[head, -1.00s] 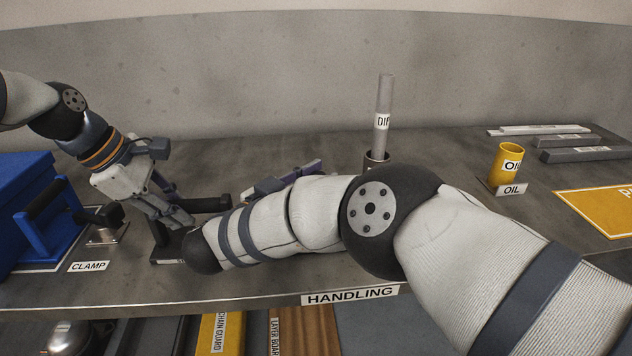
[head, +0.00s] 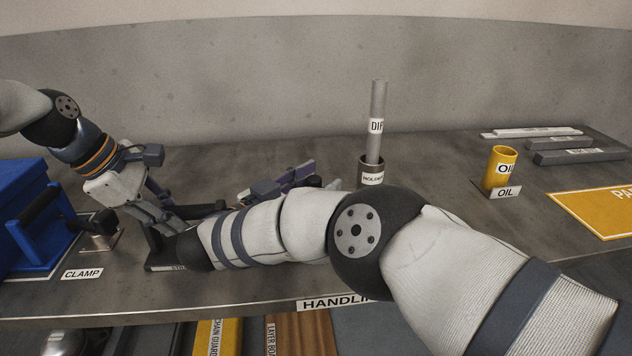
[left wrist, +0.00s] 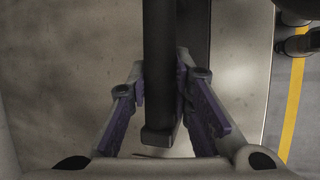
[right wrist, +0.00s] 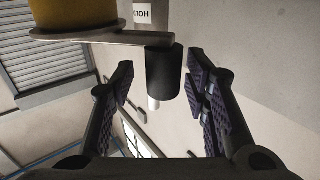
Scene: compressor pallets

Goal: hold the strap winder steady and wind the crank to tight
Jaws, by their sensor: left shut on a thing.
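The strap winder stands on the bench at the left, mostly hidden behind my right arm; its dark base (head: 158,267) shows at the front. My left gripper (head: 168,212) is shut on its black bar handle (head: 207,209); in the left wrist view the bar (left wrist: 158,60) runs between the fingers. In the right wrist view my right gripper (right wrist: 162,72) is open, with the black crank knob (right wrist: 163,78) between its fingers and gaps on both sides. The crank arm (right wrist: 100,37) and yellow drum (right wrist: 72,14) show above. My right fingers (head: 298,174) partly show in the head view.
A blue box (head: 22,190) and a clamp (head: 100,240) stand left of the winder. A grey rod (head: 378,100) stands in a holder (head: 372,171) behind my right arm. A yellow oil cup (head: 500,170) and grey bars (head: 580,157) are at the right.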

